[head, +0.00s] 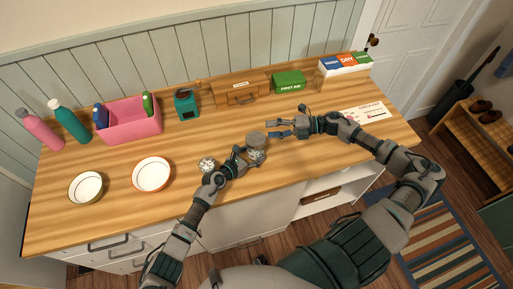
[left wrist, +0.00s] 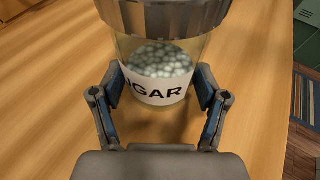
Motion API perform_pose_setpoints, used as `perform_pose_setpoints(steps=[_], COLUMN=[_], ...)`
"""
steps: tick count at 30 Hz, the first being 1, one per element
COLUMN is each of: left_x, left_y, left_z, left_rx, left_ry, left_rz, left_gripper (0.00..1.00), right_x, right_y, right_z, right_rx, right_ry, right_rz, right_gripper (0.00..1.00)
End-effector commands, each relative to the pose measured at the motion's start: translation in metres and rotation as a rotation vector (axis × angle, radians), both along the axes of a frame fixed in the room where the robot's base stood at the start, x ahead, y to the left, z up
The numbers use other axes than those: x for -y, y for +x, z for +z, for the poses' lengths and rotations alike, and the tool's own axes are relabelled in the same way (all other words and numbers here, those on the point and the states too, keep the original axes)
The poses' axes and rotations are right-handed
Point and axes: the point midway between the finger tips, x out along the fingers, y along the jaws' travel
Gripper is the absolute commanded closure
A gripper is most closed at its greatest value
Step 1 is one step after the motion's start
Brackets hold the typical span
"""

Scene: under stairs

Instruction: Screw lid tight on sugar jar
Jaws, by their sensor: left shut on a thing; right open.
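The sugar jar (head: 257,155) stands on the wooden counter. It is clear, with pale round contents and a white label that reads "GAR" in the left wrist view (left wrist: 160,90). A grey ridged lid (head: 257,138) covers its top; it also shows at the top of the left wrist view (left wrist: 165,15). I cannot tell how tightly it sits. My left gripper (head: 250,157) is shut on the jar, with a finger on each side of the label in the left wrist view (left wrist: 160,88). My right gripper (head: 279,128) is open and empty, just right of the lid and apart from it.
A small speckled round item (head: 207,164) lies left of the jar, close to my left arm. Two white bowls, the nearer one here (head: 152,174), stand further left. A pink bin (head: 132,124), a wooden box (head: 235,93) and a green first aid box (head: 289,83) line the back.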

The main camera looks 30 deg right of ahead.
Motion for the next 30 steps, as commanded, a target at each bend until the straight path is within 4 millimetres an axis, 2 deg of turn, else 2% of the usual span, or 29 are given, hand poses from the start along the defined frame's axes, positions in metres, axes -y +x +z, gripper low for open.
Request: perform_pose_setpoints(steps=[1,2,4,17,30], left_x=[0.000,0.000,0.000,-0.005,-0.060], left_y=[0.000,0.000,0.000,-0.001,-0.018], left_z=[-0.001,-0.001,-0.001,0.001,0.018], left_rx=[-0.002,-0.002,-0.002,0.002,0.001], left_ry=[0.002,0.002,0.002,0.001,0.001], left_rz=[0.000,0.000,0.000,-0.001,0.000], left_gripper=[0.95,0.19,0.01,0.00,0.00], right_x=[0.000,0.000,0.000,0.000,0.000], right_y=[0.000,0.000,0.000,0.000,0.000], right_z=[0.000,0.000,0.000,0.000,0.000], right_rx=[0.000,0.000,0.000,0.001,0.001], right_ry=[0.000,0.000,0.000,-0.001,-0.001], right_rz=[0.000,0.000,0.000,0.000,0.000], right_gripper=[0.48,0.48,0.48,0.48,0.48])
